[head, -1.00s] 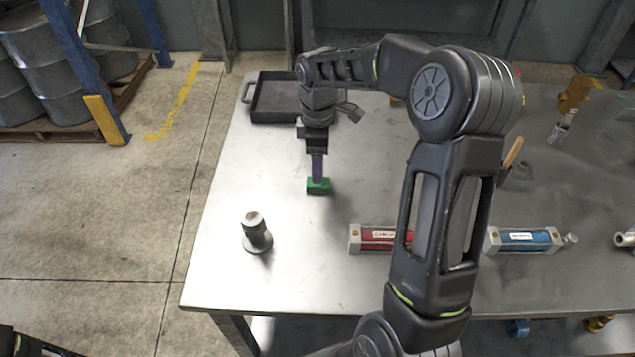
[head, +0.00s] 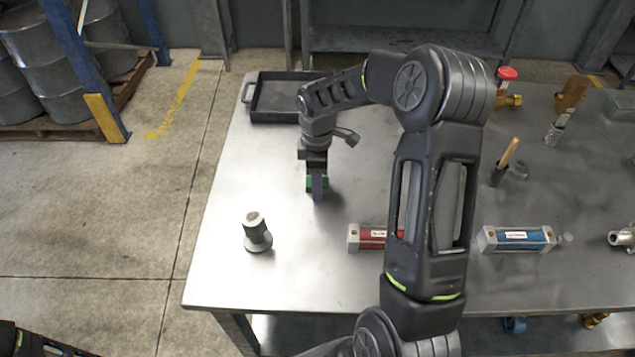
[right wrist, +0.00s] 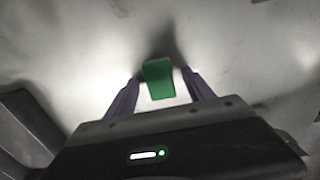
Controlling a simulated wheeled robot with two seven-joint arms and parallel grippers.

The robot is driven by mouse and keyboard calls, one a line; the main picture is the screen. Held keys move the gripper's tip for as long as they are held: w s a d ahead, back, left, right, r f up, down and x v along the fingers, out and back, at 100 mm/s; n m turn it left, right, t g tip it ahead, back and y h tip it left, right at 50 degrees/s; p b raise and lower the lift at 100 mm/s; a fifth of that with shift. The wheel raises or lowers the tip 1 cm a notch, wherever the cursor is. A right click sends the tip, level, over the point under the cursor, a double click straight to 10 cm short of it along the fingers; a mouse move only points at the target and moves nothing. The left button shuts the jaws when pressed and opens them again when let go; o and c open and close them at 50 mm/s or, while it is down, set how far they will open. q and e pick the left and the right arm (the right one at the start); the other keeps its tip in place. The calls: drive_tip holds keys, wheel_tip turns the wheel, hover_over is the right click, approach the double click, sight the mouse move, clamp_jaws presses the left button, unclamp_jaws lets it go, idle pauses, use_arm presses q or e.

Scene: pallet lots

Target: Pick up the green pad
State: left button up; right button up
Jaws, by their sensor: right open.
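The green pad (head: 311,184) is a small block on the metal table, partly hidden behind my right gripper (head: 318,192) in the head view. In the right wrist view the green pad (right wrist: 158,79) lies between and slightly beyond the two purple fingertips of my right gripper (right wrist: 160,80). The fingers are open, one on each side of the pad, with a gap visible on both sides. My left gripper cannot be made out; only a dark piece of my arm shows at the lower left corner of the head view.
A black tray (head: 254,115) lies at the table's back left. A grey flanged post (head: 257,234) stands at the front left. A red cylinder (head: 371,237) and a blue cylinder (head: 517,238) lie along the front. A red-handled valve (head: 507,76) stands at the back right.

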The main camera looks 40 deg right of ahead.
drive_tip(key=shift+c, duration=0.5)
clamp_jaws()
idle(0.4)
drive_tip(key=shift+r, duration=0.15)
wheel_tip(320, 180, up, 10)
drive_tip(key=b, duration=0.1)
drive_tip(key=shift+b, duration=0.35)
idle(0.4)
